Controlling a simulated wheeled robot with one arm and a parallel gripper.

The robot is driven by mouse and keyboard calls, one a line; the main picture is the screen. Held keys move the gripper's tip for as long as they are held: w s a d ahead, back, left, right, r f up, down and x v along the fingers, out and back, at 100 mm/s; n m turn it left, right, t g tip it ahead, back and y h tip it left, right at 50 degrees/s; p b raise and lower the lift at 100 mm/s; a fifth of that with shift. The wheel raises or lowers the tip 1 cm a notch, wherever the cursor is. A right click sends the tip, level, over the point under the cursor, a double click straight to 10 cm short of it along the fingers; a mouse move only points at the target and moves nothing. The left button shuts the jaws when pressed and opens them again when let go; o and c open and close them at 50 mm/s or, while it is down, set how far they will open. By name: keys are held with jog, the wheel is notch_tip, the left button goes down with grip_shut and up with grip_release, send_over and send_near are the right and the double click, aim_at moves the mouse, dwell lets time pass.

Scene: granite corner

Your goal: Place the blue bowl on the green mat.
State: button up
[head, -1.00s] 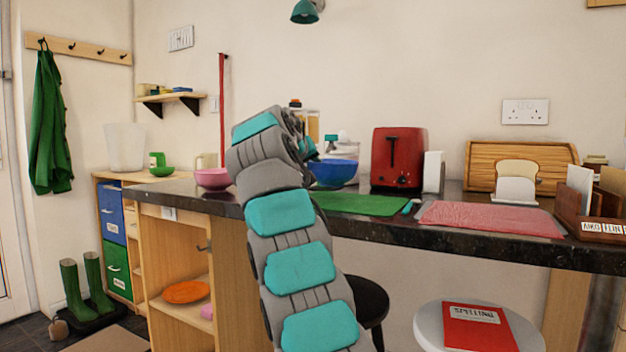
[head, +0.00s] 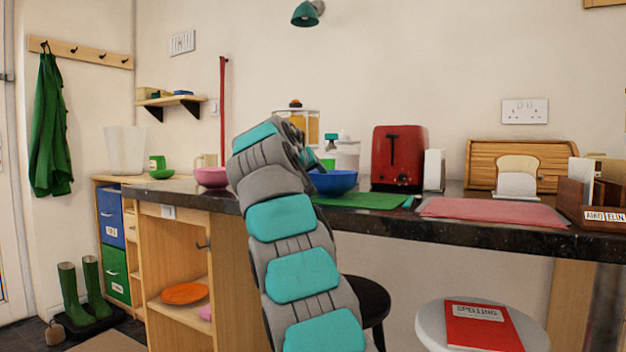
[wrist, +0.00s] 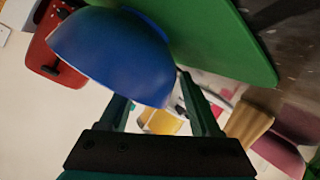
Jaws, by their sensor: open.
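The blue bowl (head: 336,182) is upright at the left end of the green mat (head: 366,201) on the dark counter. From the head view I cannot tell whether its base rests fully on the mat. In the wrist view the bowl (wrist: 112,58) overlaps the edge of the mat (wrist: 225,40). My gripper (wrist: 158,86) is open, with its fingertips close about the bowl's near rim and wall. The bowl hides part of one finger. In the head view my gripper (head: 310,160) is at the bowl's left side, partly hidden by my arm.
A red toaster (head: 398,158) stands behind the mat. A pink-red mat (head: 490,212) lies to its right, and a pink bowl (head: 211,177) sits left of my arm. A bread bin (head: 480,160) and toast-shaped rack stand at the back right. Stools stand below the counter.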

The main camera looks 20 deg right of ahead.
jog(key=shift+s, duration=0.1)
jog(key=v, duration=1.2)
